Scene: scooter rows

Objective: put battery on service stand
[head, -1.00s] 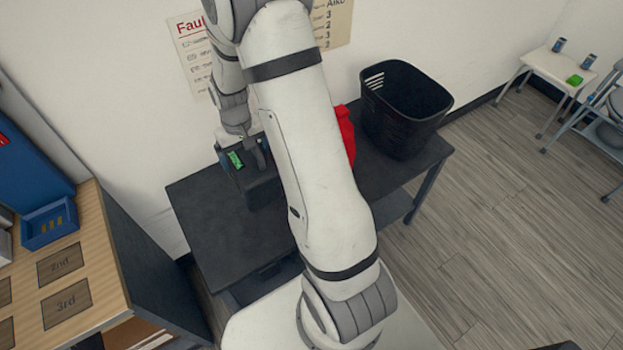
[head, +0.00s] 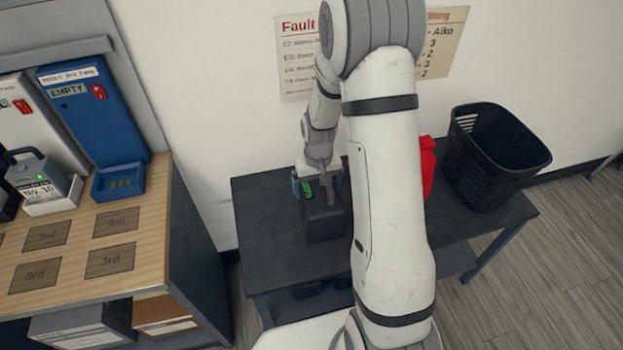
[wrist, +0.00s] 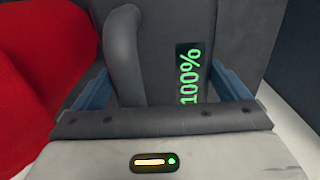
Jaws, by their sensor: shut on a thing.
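The battery is a dark block (head: 323,221) with a handle and a green display, on the dark table (head: 277,236). In the wrist view the battery (wrist: 155,65) shows a thick grey handle and a green "100%" readout. My gripper (head: 318,184) is over its top, fingers down and shut on the battery. In the wrist view the blue fingers of my gripper (wrist: 165,92) lie on either side of the handle. Whether the battery's underside touches the table cannot be told. I cannot tell which thing is the service stand.
A red object (head: 427,167) is right of the battery, partly behind my arm. A black basket (head: 493,165) stands at the table's right. At left, a wooden bench (head: 75,228) holds a blue "EMPTY" charger (head: 95,118) and another battery (head: 38,175). Floor is clear at right.

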